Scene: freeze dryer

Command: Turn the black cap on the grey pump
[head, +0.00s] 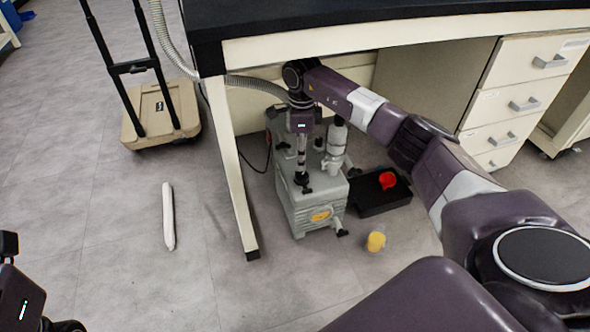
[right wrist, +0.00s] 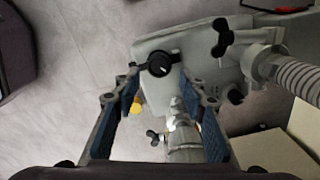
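The grey pump (head: 318,208) stands on the floor under the bench. It also shows in the right wrist view (right wrist: 200,50). Its black cap (right wrist: 160,65) has a small white mark and sits on the pump's top; in the head view the cap (head: 302,180) is small, right below the gripper. My right gripper (right wrist: 158,78) is open, with blue-padded fingers on either side of the cap at the tips. I see a gap on both sides. In the head view, the right gripper (head: 301,170) points down. Part of my left arm shows at the lower left; its fingers cannot be made out.
A white bench leg (head: 236,175) stands just left of the pump. A black tray (head: 375,200) holds a red object (head: 387,180). A yellow-filled beaker (head: 376,241) stands in front. A corrugated hose (head: 255,83) runs behind the gripper. A white bar (head: 168,215) lies left.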

